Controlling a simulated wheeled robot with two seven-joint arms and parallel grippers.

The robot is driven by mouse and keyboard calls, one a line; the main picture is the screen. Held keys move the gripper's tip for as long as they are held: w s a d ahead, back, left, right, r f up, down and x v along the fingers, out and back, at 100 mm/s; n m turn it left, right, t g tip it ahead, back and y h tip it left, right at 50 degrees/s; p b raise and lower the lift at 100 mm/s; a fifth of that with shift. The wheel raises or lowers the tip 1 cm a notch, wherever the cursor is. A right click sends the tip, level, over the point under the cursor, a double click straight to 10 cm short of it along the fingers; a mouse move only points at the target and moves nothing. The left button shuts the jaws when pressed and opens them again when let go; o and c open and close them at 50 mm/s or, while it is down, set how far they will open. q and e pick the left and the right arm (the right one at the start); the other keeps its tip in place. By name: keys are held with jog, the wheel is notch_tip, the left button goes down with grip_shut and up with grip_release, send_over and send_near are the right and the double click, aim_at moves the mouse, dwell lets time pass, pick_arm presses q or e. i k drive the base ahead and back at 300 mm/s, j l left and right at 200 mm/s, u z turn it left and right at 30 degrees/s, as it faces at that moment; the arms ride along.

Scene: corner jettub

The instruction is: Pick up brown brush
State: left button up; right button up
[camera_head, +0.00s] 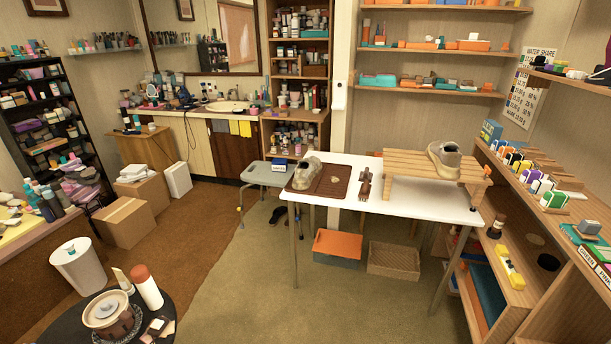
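A small dark brown item that looks like the brown brush (365,186) lies on the white table (400,203), between a brown mat and a wooden rack. It seems to be one long piece or two pieces end to end; it is too small to tell. A shoe (304,172) and a small pale item (335,180) rest on the brown mat (326,190). Neither of my grippers shows in the head view.
A slatted wooden rack (405,165) with another shoe (444,158) stands on the table's right. Below are an orange-lidded bin (337,244) and a basket (394,261). A round dark table (180,306) holds bottles at lower left. Carpet in front is clear.

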aim_at(365, 188)
jog(key=i+j+z, duration=0.25)
jog(key=i, duration=0.3)
jog(key=i+j+z, duration=0.2)
jog(key=i, duration=0.3)
